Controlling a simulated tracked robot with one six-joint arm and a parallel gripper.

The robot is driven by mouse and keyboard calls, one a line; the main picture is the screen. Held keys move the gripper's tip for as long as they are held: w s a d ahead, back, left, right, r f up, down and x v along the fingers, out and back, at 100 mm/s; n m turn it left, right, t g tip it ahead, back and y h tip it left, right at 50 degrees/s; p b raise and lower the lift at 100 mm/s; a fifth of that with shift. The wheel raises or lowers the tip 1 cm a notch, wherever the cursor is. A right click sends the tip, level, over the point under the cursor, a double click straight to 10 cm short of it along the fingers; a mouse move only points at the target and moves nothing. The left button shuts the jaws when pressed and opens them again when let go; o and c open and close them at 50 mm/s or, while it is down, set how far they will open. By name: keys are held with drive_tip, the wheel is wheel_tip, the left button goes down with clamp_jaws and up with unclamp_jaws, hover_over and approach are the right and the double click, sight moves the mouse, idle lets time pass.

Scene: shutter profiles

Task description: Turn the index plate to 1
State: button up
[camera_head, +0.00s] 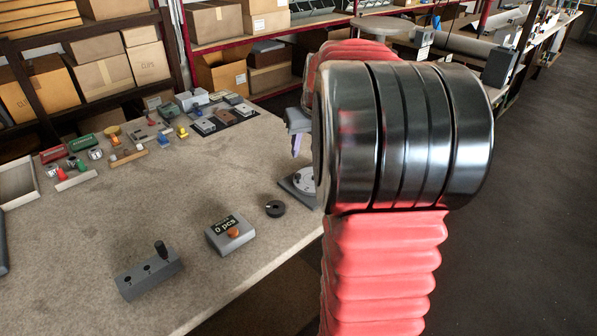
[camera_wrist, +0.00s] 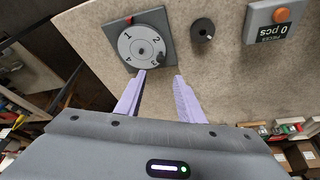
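The index plate is a light grey disc (camera_wrist: 137,45) on a dark square base (camera_wrist: 166,28) with a red mark on its top edge in the wrist view. The digits 1 and 2 are on its upper half, 1 at the left; the red mark lies between them, nearer to 1. A dark peg (camera_wrist: 162,57) stands at its lower right. My gripper (camera_wrist: 161,75) is open and empty, its lilac fingers just below the plate. The left fingertip overlaps the base's lower edge; contact cannot be told. In the head view the plate (camera_head: 303,180) is partly hidden by my arm.
A black round knob (camera_head: 275,208) and a grey counter box (camera_head: 230,233) reading 0 pcs, with an orange button, stand on the table. A grey block (camera_head: 149,274) with a black peg is nearer the front edge. Small parts crowd the table's far side.

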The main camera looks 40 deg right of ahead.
sight(298, 174)
drive_tip(key=shift+f, duration=0.1)
drive_tip(key=x, duration=1.3)
drive_tip(key=shift+w+f, duration=0.15)
drive_tip(key=shift+f, duration=0.15)
clamp_jaws()
